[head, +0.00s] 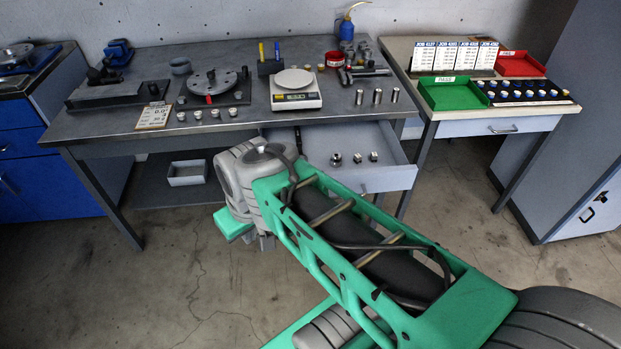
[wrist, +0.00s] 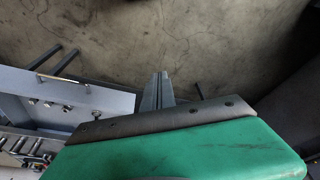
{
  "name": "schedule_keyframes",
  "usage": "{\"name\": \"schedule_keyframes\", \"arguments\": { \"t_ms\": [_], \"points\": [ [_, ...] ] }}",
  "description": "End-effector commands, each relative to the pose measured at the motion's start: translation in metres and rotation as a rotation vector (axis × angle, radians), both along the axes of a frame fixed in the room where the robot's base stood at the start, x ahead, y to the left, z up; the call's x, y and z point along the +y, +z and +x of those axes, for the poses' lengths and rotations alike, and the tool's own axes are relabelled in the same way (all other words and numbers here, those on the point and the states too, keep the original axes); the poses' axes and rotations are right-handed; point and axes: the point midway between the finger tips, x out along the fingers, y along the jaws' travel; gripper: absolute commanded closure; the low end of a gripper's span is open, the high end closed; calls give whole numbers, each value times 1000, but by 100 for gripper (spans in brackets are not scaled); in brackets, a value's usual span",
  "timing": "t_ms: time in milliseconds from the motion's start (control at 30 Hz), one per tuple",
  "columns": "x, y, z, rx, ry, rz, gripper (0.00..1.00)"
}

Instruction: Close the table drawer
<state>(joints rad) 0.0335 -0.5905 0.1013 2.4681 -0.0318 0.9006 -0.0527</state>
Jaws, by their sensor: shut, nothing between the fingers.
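The table drawer (head: 397,176) is pulled out from under the grey workbench (head: 225,128), with several small metal parts inside. Its front carries a bar handle (head: 362,190). In the wrist view the drawer (wrist: 108,99) is at the left, with its handle (wrist: 42,78) at its upper edge. My gripper (wrist: 162,75) points over the floor to the right of the drawer, apart from it, with its fingers together and nothing between them.
A second table (head: 470,128) with a closed drawer, green tray (head: 453,94) and red tray (head: 519,65) stands at the right. A grey cabinet (head: 570,170) is beyond it. A scale (head: 295,100) and tools lie on the workbench. Bare floor (head: 175,265) is clear at the left front.

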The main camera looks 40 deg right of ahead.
Motion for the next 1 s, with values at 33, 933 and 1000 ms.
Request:
{"name": "schedule_keyframes", "arguments": {
  "t_ms": [33,933,1000],
  "points": [
    [-11,-9,8,-2,24,-2,100],
    [-302,-130,64,-399,805,-306,100],
    [-301,-142,73,-397,806,-307,100]
  ]
}}
